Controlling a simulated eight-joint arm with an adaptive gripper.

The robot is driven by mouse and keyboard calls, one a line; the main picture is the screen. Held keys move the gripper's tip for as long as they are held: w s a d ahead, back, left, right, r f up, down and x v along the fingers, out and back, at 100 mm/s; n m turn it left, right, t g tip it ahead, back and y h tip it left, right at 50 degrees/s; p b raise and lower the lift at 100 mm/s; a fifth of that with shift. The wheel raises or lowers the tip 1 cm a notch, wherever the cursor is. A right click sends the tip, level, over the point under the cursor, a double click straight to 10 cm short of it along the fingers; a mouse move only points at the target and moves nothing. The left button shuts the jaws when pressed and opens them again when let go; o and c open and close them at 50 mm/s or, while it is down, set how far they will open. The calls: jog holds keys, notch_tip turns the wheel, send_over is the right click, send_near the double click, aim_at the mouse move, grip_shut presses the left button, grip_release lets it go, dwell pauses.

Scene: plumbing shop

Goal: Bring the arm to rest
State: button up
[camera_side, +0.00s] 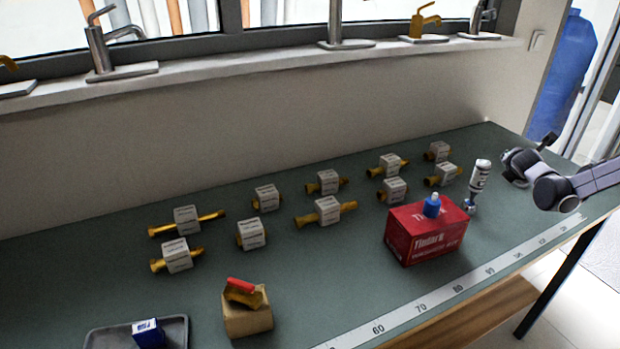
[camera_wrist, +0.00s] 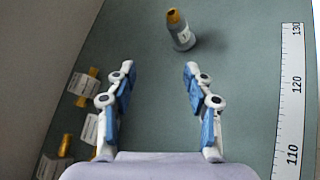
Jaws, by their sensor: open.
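In the wrist view my gripper (camera_wrist: 160,72) is open, its two blue-and-white fingers wide apart with nothing between them. A grey bottle with a yellow-brown top (camera_wrist: 181,30) stands on the bench ahead of the fingertips, apart from them. In the side view my arm (camera_side: 575,188) reaches in from the right, over the right end of the bench.
The green bench (camera_side: 330,270) carries several labelled brass fittings (camera_side: 328,211) at the back.

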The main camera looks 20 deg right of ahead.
jog(key=s+a+r+m+y, duration=0.1)
jog(key=s+a+m+y, duration=0.2)
jog(key=a, duration=0.8)
jog(key=s+a+r+m+y, duration=0.1)
jog(key=s+a+m+y, duration=0.3)
jog(key=s+a+m, duration=0.3)
jog(key=s+a+r+m+y, duration=0.1)
jog(key=s+a+m+y, duration=0.2)
jog(key=a, duration=1.2)
jog(key=s+m, duration=0.3)
jog(key=m, duration=0.2)
jog(key=shift+a+t, duration=0.2)
jog(key=shift+t, duration=0.2)
